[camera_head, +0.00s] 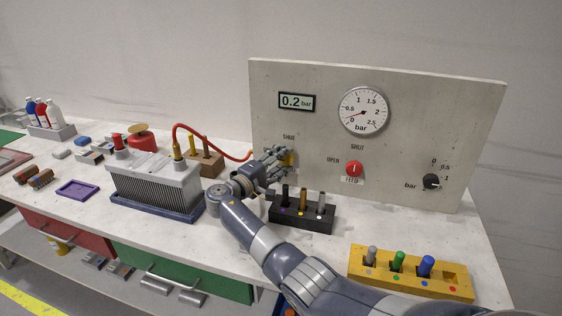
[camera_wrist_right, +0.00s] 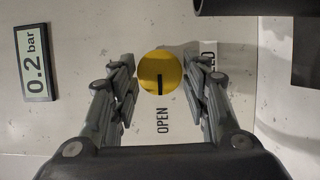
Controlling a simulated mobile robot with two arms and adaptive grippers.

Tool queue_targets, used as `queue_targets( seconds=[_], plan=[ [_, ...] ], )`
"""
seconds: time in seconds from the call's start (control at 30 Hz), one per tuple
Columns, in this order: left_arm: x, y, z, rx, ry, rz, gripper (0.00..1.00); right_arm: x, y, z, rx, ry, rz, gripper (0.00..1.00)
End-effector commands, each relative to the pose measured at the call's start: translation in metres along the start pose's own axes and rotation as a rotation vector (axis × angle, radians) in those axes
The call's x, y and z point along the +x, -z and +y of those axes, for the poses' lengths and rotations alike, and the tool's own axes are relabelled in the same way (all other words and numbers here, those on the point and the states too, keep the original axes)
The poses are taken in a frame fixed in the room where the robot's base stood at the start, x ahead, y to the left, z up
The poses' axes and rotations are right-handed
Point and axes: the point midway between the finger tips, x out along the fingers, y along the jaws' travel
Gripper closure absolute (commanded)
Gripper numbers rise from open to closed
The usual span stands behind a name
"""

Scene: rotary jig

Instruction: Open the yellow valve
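The yellow valve (camera_wrist_right: 160,66) is a round knob on the grey panel. Its black mark points at the printed word OPEN in the right wrist view. My right gripper (camera_wrist_right: 160,85) is at the panel, with fingers on both sides of the valve, close against its rim; it looks shut on it. In the head view my right gripper (camera_head: 279,162) hides most of the valve, and only a yellow patch (camera_head: 289,158) shows. My left gripper is not in view.
The panel (camera_head: 430,115) carries a display reading 0.2 bar (camera_head: 297,101), a dial gauge (camera_head: 363,111), a red valve (camera_head: 354,169) and a black knob (camera_head: 431,182). A black holder (camera_head: 303,217) stands below my wrist. A yellow holder (camera_head: 408,280) stands front right.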

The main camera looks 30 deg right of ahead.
Motion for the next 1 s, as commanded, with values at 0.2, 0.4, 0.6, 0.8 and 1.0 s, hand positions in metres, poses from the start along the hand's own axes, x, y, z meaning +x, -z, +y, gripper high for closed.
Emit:
queue_targets(
  seconds=[0.2, 0.4, 0.6, 0.8, 1.0],
  plan=[
    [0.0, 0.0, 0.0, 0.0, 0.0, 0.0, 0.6, 0.0, 0.0, 0.0, 0.001, 0.0, 0.0, 0.42],
    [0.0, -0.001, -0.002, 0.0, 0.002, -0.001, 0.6, -0.003, 0.0, 0.0, 0.002, 0.001, 0.001, 0.42],
    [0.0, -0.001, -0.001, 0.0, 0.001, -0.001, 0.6, -0.033, 0.001, -0.001, 0.001, 0.001, 0.004, 0.42],
    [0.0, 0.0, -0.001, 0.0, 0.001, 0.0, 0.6, -0.076, 0.001, -0.001, 0.001, 0.002, 0.003, 0.42],
    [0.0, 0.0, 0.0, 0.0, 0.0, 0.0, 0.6, -0.108, 0.001, -0.001, 0.001, 0.001, 0.002, 0.42]
  ],
)
